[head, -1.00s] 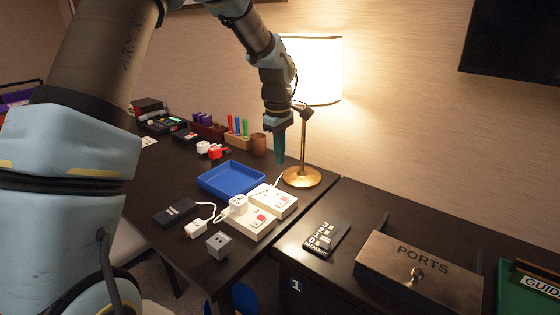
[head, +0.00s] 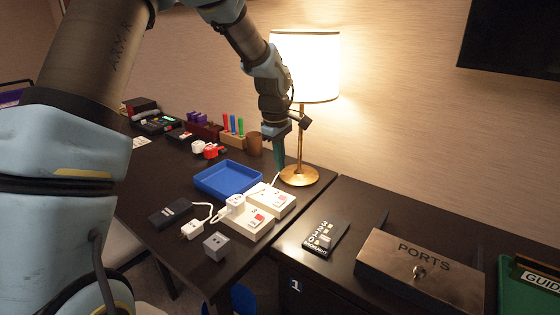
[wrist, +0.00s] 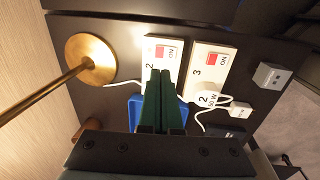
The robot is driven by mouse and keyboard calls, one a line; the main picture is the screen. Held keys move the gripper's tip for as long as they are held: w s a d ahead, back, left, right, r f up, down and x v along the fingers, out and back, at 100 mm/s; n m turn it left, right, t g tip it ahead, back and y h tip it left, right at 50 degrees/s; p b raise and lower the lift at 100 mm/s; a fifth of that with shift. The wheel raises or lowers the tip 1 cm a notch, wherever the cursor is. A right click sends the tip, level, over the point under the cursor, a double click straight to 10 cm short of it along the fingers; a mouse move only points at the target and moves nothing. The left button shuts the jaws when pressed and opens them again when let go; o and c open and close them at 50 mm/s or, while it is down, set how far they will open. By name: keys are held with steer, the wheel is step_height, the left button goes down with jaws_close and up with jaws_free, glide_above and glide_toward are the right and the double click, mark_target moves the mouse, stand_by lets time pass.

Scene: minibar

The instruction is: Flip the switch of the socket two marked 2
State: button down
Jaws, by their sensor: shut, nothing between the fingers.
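Socket two (wrist: 150,62) is a white box marked 2 with a red switch (wrist: 165,52) and the word ON beside it. In the head view, socket two (head: 286,204) lies on the dark desk, right of the blue tray. My gripper (wrist: 160,73) is shut and empty, its green fingers together. In the wrist view the fingertips cover the lower part of socket two, below its switch. In the head view my gripper (head: 278,166) hangs above the desk, behind socket two and beside the lamp.
Socket three (wrist: 199,61) stands beside socket two, holding a white plug (wrist: 207,97) marked 2. A brass lamp (head: 299,177) stands close to my gripper. A blue tray (head: 228,192), a grey cube (head: 217,247) and a black adapter (head: 170,215) are nearby.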

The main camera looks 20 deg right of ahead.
mark_target(283, 199)
steer(key=f+p, duration=0.1)
steer(key=f, duration=0.2)
steer(key=f+p, duration=0.1)
steer(key=f, duration=0.3)
steer(key=d+f+p, duration=0.1)
steer(key=f, duration=0.2)
steer(key=shift+w+f, duration=0.25)
steer(key=shift+w, duration=0.05)
steer(key=shift+f, duration=0.15)
steer(key=shift+d+f+b, duration=0.1)
steer(key=shift+f+b, duration=0.2)
steer(key=shift+b, duration=0.15)
steer(key=shift+r, duration=0.1)
steer(key=shift+s, duration=0.1)
steer(key=shift+s+a, duration=0.25)
steer(key=shift+a, duration=0.45)
steer(key=shift+r, duration=0.1)
